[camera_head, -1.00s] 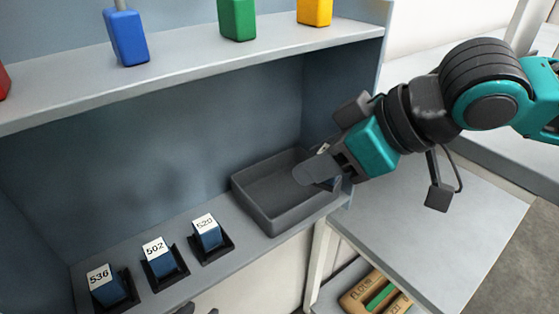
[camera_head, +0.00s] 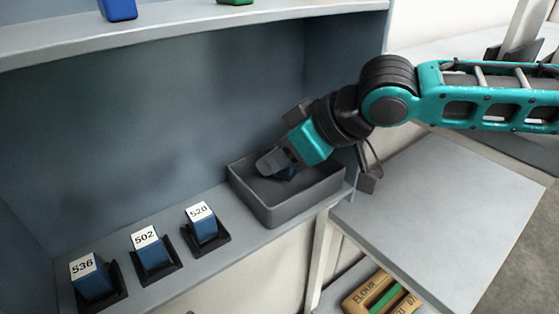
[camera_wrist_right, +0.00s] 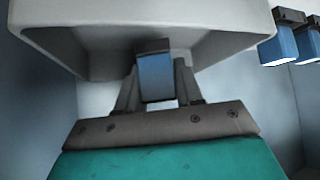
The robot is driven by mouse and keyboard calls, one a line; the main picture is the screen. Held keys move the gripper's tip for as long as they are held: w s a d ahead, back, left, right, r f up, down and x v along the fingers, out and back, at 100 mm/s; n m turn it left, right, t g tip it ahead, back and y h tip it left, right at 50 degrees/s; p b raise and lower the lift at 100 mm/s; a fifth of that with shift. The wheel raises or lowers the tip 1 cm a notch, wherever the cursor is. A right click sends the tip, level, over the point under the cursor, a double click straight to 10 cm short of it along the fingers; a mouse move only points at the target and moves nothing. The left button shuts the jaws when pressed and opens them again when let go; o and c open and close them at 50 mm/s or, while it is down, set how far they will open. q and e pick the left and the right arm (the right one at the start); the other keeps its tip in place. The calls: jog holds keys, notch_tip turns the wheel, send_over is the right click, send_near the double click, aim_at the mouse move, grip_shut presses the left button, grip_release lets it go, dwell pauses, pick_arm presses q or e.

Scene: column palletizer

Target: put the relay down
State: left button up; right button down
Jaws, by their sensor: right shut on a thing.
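A blue relay (camera_wrist_right: 156,76) is held between the two fingers of my right gripper (camera_wrist_right: 156,88) in the right wrist view. In the head view my right gripper (camera_head: 272,164) reaches down into the grey tray (camera_head: 285,213) from the right. A small blue part of the held relay (camera_head: 288,173) shows beside the finger, inside the tray's outline. The gripper hides most of the relay, and I cannot tell whether it touches the tray floor. The tray's rim also shows in the wrist view (camera_wrist_right: 75,50). My left gripper is not in view.
Blue relays labelled 536 (camera_head: 90,277), 502 (camera_head: 150,250) and 520 (camera_head: 203,223) stand in black sockets left of the tray. An upper shelf (camera_head: 190,28) carries blue and green items. A grey table (camera_head: 435,215) lies to the right, with a labelled package (camera_head: 372,297) below.

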jog(key=shift+f, duration=0.25)
jog(key=shift+f, duration=0.35)
jog(key=c, duration=0.7)
grip_release()
jog(key=shift+c, duration=0.2)
